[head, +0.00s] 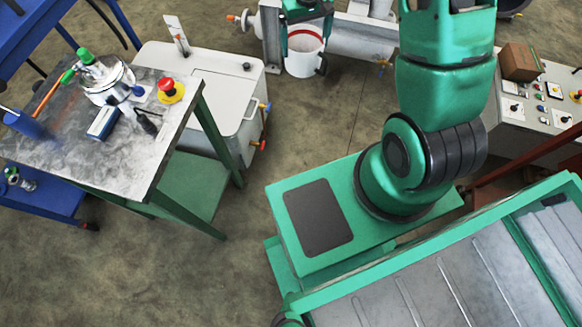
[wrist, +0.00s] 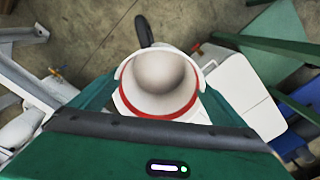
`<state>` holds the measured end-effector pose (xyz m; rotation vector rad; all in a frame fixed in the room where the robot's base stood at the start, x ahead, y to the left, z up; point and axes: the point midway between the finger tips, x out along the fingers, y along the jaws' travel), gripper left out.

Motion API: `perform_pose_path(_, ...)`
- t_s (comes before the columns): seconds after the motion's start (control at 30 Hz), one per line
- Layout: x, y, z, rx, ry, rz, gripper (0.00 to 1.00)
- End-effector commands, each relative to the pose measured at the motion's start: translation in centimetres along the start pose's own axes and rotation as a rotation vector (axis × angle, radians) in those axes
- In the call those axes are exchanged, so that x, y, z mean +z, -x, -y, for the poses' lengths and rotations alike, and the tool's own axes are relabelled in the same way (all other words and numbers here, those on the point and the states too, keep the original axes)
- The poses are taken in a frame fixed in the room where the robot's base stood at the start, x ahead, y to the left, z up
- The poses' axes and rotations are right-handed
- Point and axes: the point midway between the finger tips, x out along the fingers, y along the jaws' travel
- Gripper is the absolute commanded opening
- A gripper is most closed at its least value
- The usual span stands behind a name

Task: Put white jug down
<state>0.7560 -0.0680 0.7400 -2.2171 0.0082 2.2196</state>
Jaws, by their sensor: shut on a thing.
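The white jug (head: 304,62) has a red band at its rim and a dark handle on its right side in the head view. It stands roughly upright between the fingers of my gripper (head: 305,34), at the top of that view. In the wrist view I look into the open mouth of the jug (wrist: 163,82); it looks empty, and the dark handle points up and away. My green fingers are shut on the jug from both sides. Whether its base touches anything is hard to tell.
A metal-topped table (head: 55,135) at left carries a steel vessel (head: 107,82), a red button (head: 167,88) and small tools. A white cabinet (head: 225,75) stands beside it. Grey pipework (head: 362,40) lies behind the jug. A control panel (head: 540,100) is at right. The concrete floor between is clear.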

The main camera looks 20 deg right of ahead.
Motion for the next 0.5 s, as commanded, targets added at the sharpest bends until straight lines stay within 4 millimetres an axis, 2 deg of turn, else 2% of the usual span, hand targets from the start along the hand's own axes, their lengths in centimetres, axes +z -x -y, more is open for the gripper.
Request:
perform_pose_path(0.3, -0.1, -0.6, 0.8, -0.001, 0.014, 0.001, 0.56)
perform_pose_path(0.37, -0.2, -1.6, 1.1, -0.001, 0.023, 0.004, 0.56)
perform_pose_path(0.5, -0.6, -5.5, 2.1, -0.003, 0.061, 0.007, 0.56)
